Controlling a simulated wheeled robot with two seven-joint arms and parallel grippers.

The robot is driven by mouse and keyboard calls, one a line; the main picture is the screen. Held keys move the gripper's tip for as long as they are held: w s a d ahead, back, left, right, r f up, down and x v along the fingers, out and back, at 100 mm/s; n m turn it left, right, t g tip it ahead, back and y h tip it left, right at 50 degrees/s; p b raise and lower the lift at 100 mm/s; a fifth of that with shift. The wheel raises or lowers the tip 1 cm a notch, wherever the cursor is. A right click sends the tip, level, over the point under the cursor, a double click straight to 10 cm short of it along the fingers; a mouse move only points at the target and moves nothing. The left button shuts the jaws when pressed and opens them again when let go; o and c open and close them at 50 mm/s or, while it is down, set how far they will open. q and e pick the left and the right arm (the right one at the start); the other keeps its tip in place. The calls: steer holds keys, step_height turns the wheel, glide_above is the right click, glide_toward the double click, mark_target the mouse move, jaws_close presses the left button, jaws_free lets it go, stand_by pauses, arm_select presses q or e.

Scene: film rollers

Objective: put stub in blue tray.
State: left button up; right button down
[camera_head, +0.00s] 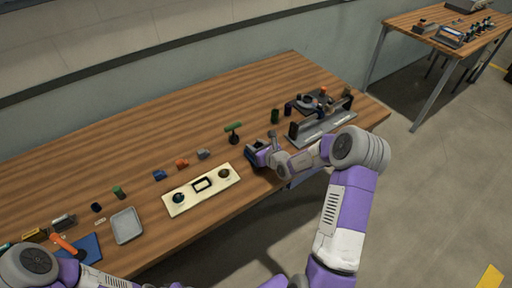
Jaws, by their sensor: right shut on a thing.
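My right gripper (259,152) is over the table right of the cream plate and is shut on a small dark grey piece (272,134) that shows just above the fingers. The piece is too small and too covered to tell whether it is the stub. A flat blue tray (93,245) lies at the near left of the table, far from my right gripper. My left arm partly hides it, and an orange-handled thing (66,244) lies over its left part. My left arm's upper links show at the lower left, but its gripper does not.
A grey tray (127,226) lies right of the blue one. A cream plate (201,189) with round holders is mid-table. Small blue (159,175), orange (182,164) and grey (203,154) pieces lie behind it. A green-topped stand (233,128) and a grey metal fixture (318,127) stand farther right.

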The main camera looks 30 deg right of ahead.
steer(key=c, duration=0.9)
jaws_free()
steer(key=shift+f, duration=0.15)
steer(key=shift+r, duration=0.25)
steer(key=p+v, duration=0.2)
steer(key=v, duration=1)
